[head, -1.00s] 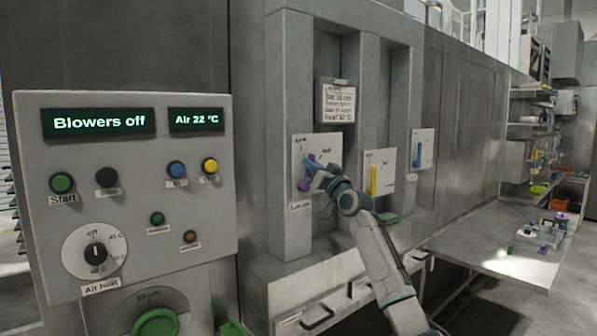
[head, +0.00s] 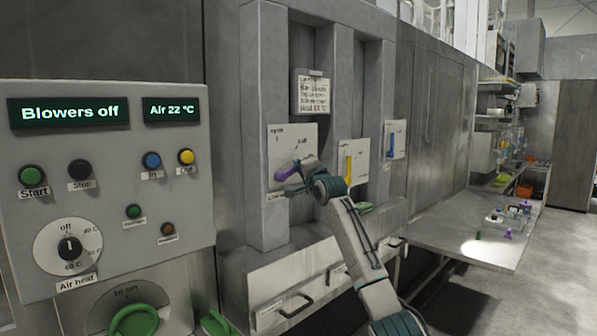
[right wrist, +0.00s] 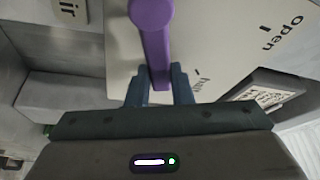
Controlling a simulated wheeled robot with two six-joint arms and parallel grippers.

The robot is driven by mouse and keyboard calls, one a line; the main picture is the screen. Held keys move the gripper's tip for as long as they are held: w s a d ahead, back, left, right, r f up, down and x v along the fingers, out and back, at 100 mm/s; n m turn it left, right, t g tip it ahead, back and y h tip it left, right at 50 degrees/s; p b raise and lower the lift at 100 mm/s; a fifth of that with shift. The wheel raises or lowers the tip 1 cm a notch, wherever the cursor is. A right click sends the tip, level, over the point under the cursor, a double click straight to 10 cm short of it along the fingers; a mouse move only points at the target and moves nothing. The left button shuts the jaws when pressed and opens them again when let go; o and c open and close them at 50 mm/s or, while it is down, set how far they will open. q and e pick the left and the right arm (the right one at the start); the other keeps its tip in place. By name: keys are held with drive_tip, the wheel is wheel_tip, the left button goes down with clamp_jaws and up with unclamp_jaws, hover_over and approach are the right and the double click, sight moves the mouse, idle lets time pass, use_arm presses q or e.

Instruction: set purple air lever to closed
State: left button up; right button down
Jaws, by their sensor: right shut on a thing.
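The purple air lever (head: 288,171) is on a white plate (head: 281,141) in the left recess of the grey panel. In the head view it slants, rising to the right. My right gripper (head: 296,180) reaches it from the right. In the right wrist view the purple lever (right wrist: 153,45) runs down between the two fingers of my right gripper (right wrist: 160,86), which are shut on its end. The word "open" shows at the plate's edge there, and another word by the fingers is partly hidden. My left gripper is in neither view.
A yellow lever (head: 348,169) and a blue lever (head: 391,145) sit on plates to the right. A control box (head: 105,235) with buttons and a dial stands at the left. Drawer handles (head: 297,305) stick out below. A metal table (head: 470,228) with small items is at the right.

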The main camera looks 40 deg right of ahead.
drive_tip(key=shift+d+f+m+g+b, duration=0.1)
drive_tip(key=shift+f+m+g+b, duration=0.3)
drive_tip(key=shift+f+m+b, duration=0.45)
drive_tip(key=shift+d+f+m+g+b, duration=0.1)
drive_tip(key=shift+f+m+g+b, duration=0.35)
drive_tip(key=shift+m, duration=0.7)
drive_tip(key=shift+w, duration=0.1)
drive_tip(key=c, duration=1.3)
unclamp_jaws()
drive_tip(key=b+v, duration=0.5)
drive_tip(key=v, duration=0.5)
drive_tip(key=shift+s+a, duration=0.1)
drive_tip(key=shift+s, duration=0.3)
